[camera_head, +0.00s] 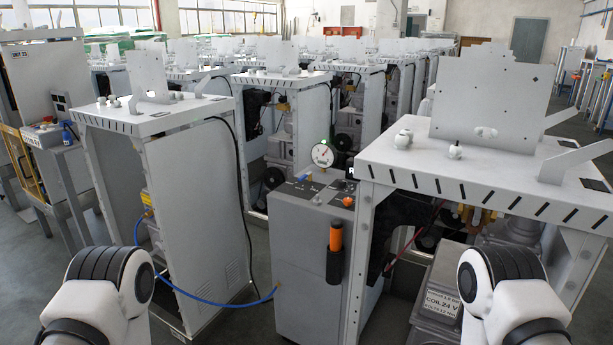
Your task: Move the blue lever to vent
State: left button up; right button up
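No part that I can clearly make out as the blue lever shows. A small blue spot (304,178) is on top of the grey box (300,237) at centre, too small to tell its shape or setting. A blue item (68,130) hangs at the side of a control panel at far left; I cannot tell what it is. No "vent" marking is readable. My two white and black arm links show at the bottom left and bottom right. Neither gripper is in view.
The grey box carries a round gauge (322,155), an orange knob (348,201) and an orange-and-black handle (335,245). White dispenser frames (215,220) stand left and right (480,175). A blue hose (205,300) runs low between the left frame and the box. Several frames fill the background.

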aim_at(308, 174)
jog(key=i+j+z, duration=0.15)
jog(key=z, duration=0.25)
jog(key=i+j+z, duration=0.1)
jog(key=j+z, duration=0.2)
jog(key=z, duration=0.15)
jog(key=i+j+z, duration=0.1)
jog(key=j+z, duration=0.15)
jog(key=z, duration=0.15)
jog(key=j+z, duration=0.3)
jog(key=z, duration=0.15)
